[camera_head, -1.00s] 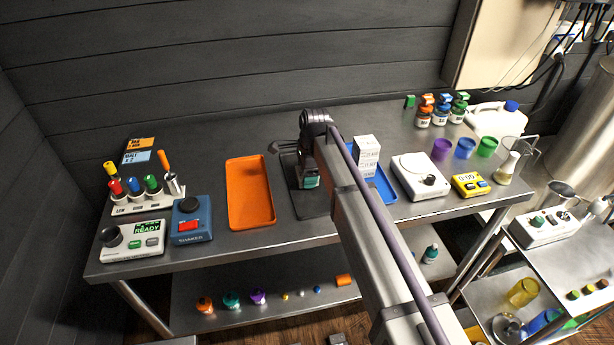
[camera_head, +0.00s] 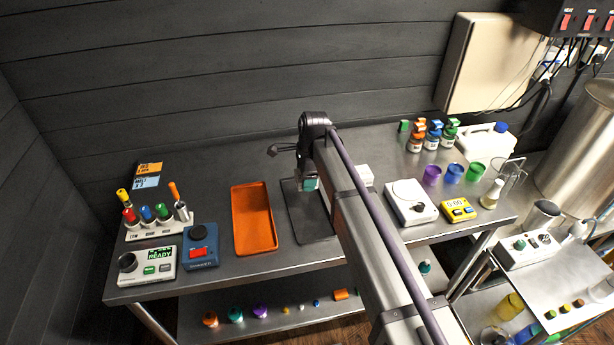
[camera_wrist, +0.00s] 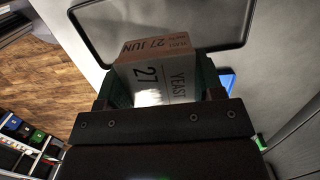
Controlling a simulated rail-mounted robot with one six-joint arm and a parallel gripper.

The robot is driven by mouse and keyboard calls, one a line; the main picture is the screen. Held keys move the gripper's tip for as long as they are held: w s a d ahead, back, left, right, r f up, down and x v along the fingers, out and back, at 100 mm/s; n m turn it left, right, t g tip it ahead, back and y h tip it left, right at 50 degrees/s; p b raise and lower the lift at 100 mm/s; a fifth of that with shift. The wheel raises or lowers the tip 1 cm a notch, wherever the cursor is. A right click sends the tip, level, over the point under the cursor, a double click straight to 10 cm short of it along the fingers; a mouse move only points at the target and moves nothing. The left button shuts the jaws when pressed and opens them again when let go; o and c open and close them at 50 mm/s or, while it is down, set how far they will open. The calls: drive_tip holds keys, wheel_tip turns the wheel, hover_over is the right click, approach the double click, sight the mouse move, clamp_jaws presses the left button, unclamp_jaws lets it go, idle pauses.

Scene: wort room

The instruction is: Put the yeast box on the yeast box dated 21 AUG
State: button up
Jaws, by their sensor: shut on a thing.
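My gripper (camera_wrist: 165,84) is shut on a yeast box (camera_wrist: 165,72). The box is white, marked YEAST and 27 JUN, and sits between the two green-edged fingers. In the head view my gripper (camera_head: 309,182) hangs over the dark mat (camera_head: 318,226); the box in it cannot be made out there. A white boxy shape (camera_head: 366,174) shows just right of my arm, mostly hidden by it. No date can be read on it, and no 21 AUG label is legible.
An orange tray (camera_head: 253,243) lies left of the mat. A white scale (camera_head: 411,202) and a yellow timer (camera_head: 458,209) stand to the right. A blue shaker (camera_head: 200,245) and bottle rack (camera_head: 160,226) are at the left. The steel table behind the orange tray is clear.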

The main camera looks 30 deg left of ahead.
drive_tip(key=w+d+r+m+p, duration=0.1)
drive_tip(key=w+d+r+p, duration=0.5)
drive_tip(key=r+p, duration=0.2)
wheel_tip(320, 180, up, 3)
drive_tip(key=n+p, duration=0.1)
drive_tip(key=p, duration=0.2)
hover_over(360, 172)
drive_tip(key=f+b, duration=1)
drive_tip(key=shift+w+d, duration=0.15)
drive_tip(key=shift+d, duration=0.05)
drive_tip(key=shift+r, duration=0.25)
drive_tip(key=shift+f, duration=0.15)
drive_tip(key=o, duration=0.5)
drive_tip(key=shift+f, duration=0.1)
drive_tip(key=shift+c, duration=0.2)
drive_tip(key=o, duration=0.5)
